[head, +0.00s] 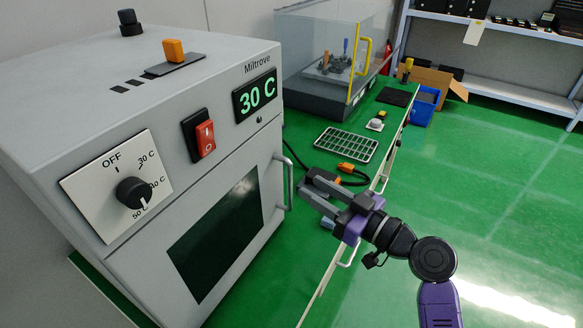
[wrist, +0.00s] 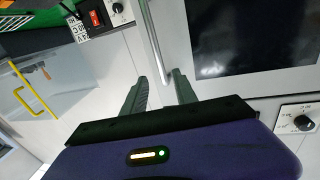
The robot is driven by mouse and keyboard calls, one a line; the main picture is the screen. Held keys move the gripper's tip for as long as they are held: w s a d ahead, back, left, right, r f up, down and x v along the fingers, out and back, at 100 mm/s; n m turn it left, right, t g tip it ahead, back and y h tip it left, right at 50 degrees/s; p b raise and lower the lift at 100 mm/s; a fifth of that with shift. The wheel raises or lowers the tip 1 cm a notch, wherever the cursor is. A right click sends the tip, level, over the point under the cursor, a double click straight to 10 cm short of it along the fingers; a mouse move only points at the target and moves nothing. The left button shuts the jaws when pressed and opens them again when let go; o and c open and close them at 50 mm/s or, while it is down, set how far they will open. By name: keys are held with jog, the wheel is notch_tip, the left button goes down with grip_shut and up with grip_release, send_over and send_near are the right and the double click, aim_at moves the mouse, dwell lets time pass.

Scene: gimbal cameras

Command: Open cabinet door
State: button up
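The cabinet is a grey heating unit with a "30 C" display. Its door (head: 232,235) has a dark window and looks closed in the head view; the window also shows in the wrist view (wrist: 250,35). A vertical metal handle (head: 289,187) sits at the door's right edge. My gripper (head: 305,184) is just right of the handle, its fingers pointing at it. In the wrist view my gripper (wrist: 160,80) is open with nothing held, and the handle bar (wrist: 154,38) runs down toward the gap between the fingertips. I cannot tell whether they touch it.
A temperature dial (head: 134,193) and a red switch (head: 204,138) are on the cabinet front. A clear enclosure with a yellow handle (head: 361,68), a wire rack (head: 346,144) and a blue bin (head: 425,105) lie beyond. Green floor is free at the right.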

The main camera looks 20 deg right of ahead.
jog(key=p+x, duration=0.2)
jog(key=x, duration=0.5)
jog(key=shift+w+a, duration=0.3)
grip_shut()
dwell(1.3)
